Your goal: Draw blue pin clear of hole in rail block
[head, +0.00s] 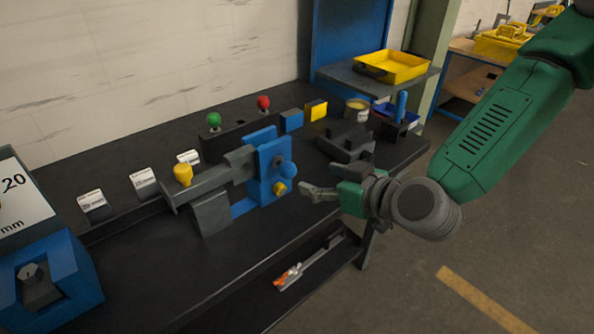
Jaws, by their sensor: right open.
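A round blue knob (287,170), which looks like the blue pin's head, sticks out of the right face of the blue block (266,156) on the grey rail (208,185). Its shank and the hole are hidden. A yellow knob (279,188) sits just below it on the same face. My right gripper (312,192) is open and empty, reaching in from the right. Its fingers point left toward the block, a little right of and below the blue knob, seemingly apart from it. My left gripper is not in view.
An upright yellow knob (183,174) stands on the rail's left end. Green (214,120) and red (263,103) knobs stand behind. A dark stepped block (346,143) and an upright blue cylinder (401,106) are at the back right. The bench front (190,275) is clear.

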